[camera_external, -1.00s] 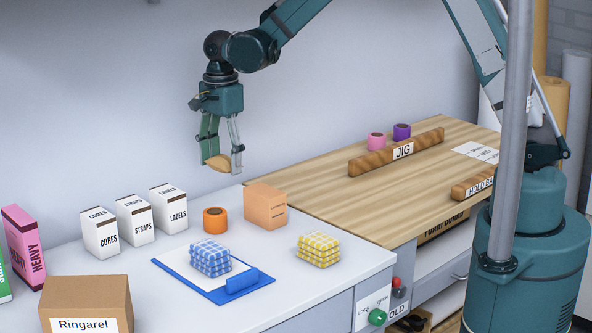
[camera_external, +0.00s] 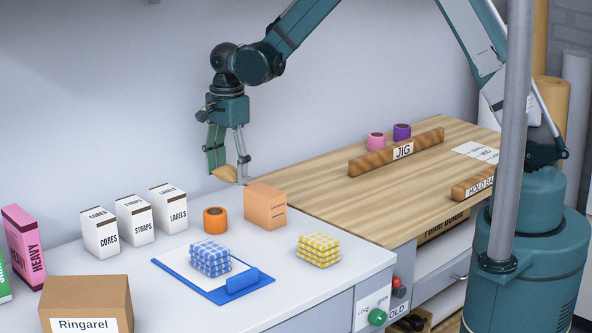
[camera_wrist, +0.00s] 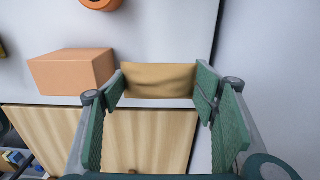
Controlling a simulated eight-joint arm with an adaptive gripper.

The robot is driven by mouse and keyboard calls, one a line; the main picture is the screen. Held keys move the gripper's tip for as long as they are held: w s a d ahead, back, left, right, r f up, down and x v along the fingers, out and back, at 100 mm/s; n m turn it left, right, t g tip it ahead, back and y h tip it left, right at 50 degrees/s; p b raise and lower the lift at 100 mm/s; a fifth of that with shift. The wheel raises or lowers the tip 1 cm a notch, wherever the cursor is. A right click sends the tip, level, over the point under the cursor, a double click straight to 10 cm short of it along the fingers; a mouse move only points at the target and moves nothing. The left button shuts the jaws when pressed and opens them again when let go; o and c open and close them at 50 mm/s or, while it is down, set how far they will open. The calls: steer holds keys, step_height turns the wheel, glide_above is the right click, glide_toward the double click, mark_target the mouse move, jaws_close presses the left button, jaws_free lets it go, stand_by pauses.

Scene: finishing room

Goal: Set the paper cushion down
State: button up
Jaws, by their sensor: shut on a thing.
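The paper cushion (camera_external: 224,173) is a small tan pad between the fingertips of my gripper (camera_external: 228,168). In the wrist view the cushion (camera_wrist: 158,81) spans the gap between the green finger pads of my gripper (camera_wrist: 160,82), which is shut on it. The cushion is in the air near the back edge of the white bench (camera_external: 330,262), behind the orange box (camera_external: 265,206). Its exact height above the surface is hard to tell.
An orange tape roll (camera_external: 215,220) and white cartons (camera_external: 135,220) stand left of the orange box. A blue clipboard (camera_external: 215,292) bears a blue checked bundle (camera_external: 210,257); a yellow checked bundle (camera_external: 318,249) is beside it. The wooden bench (camera_external: 330,200) adjoins at right.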

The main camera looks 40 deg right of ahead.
mark_target(231, 205)
steer(key=shift+f, duration=1.4)
steer(key=shift+f, duration=0.15)
steer(key=shift+f, duration=1.75)
steer(key=shift+f+b, duration=0.15)
steer(key=shift+b, duration=0.25)
steer(key=o, duration=0.7)
step_height(231, 205, up, 12)
steer(key=shift+r+p, duration=0.2)
steer(key=shift+p, duration=0.45)
